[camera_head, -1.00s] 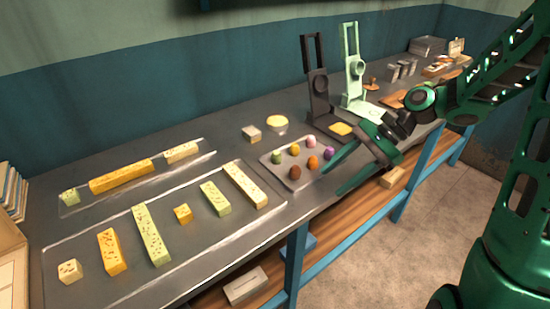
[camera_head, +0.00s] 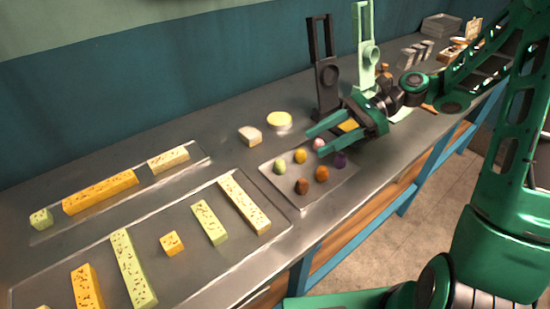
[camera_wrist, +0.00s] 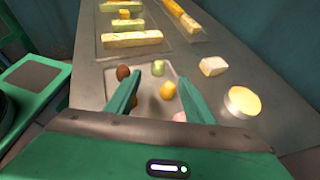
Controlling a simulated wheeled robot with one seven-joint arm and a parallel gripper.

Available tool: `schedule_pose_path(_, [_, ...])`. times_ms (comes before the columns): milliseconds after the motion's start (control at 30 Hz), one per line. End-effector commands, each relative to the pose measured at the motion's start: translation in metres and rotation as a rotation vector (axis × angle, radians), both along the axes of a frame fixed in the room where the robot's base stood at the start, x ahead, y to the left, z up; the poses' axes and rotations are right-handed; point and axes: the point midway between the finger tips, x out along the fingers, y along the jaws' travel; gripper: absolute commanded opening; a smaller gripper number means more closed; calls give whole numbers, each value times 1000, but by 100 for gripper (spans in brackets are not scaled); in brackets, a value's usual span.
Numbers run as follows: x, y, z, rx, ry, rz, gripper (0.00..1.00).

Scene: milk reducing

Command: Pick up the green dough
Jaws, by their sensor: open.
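The green dough (camera_head: 280,166) is a small pale-green ball at the left side of a small grey tray (camera_head: 300,205). In the wrist view the green dough (camera_wrist: 158,68) lies beyond the fingertips, roughly midway between them sideways. My gripper (camera_head: 316,139) is open and empty, above the far right part of the tray. Its two green fingers also show in the wrist view (camera_wrist: 157,77). The yellow dough (camera_head: 300,156), pink dough (camera_head: 319,144), purple dough (camera_head: 340,160), orange dough (camera_head: 322,174) and brown dough (camera_head: 302,186) share the tray.
A pale block (camera_head: 250,136) and a round yellow piece (camera_head: 279,121) sit behind the tray. A black press (camera_head: 326,75) and a light-green press (camera_head: 366,50) stand near my gripper. Long speckled bars (camera_head: 245,203) lie on trays to the left.

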Motion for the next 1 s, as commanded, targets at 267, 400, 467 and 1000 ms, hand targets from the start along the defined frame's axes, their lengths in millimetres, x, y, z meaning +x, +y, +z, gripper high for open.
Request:
schedule_pose_path(267, [-9,44,-17,1,3,17,48])
schedule_pose_path(400, [-11,55,-22,0,0,18,48])
schedule_pose_path(467, [-12,58,-24,0,-1,19,48])
schedule_pose_path(1000, [-22,101,-51,-1,-1,19,48])
